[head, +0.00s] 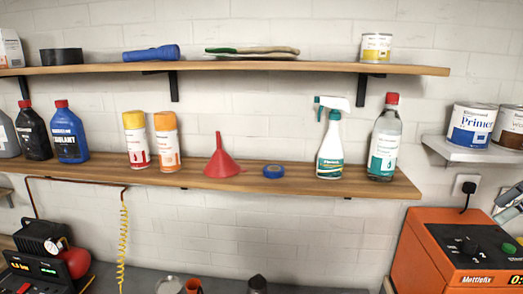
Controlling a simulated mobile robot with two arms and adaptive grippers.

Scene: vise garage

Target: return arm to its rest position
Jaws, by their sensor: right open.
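My right gripper (508,204) shows only in part at the right edge of the head view, beside and above the top of the orange machine (432,262). Its grey fingers are cut off by the picture edge. It is open, and I see nothing between the fingers. I cannot tell whether it touches the machine. My left gripper and left arm are not in view.
The lower wooden shelf (325,187) holds bottles, spray cans, a red funnel (221,160) and blue tape (273,171). An upper shelf (270,67) runs above it. A small shelf (448,150) at right holds paint cans.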

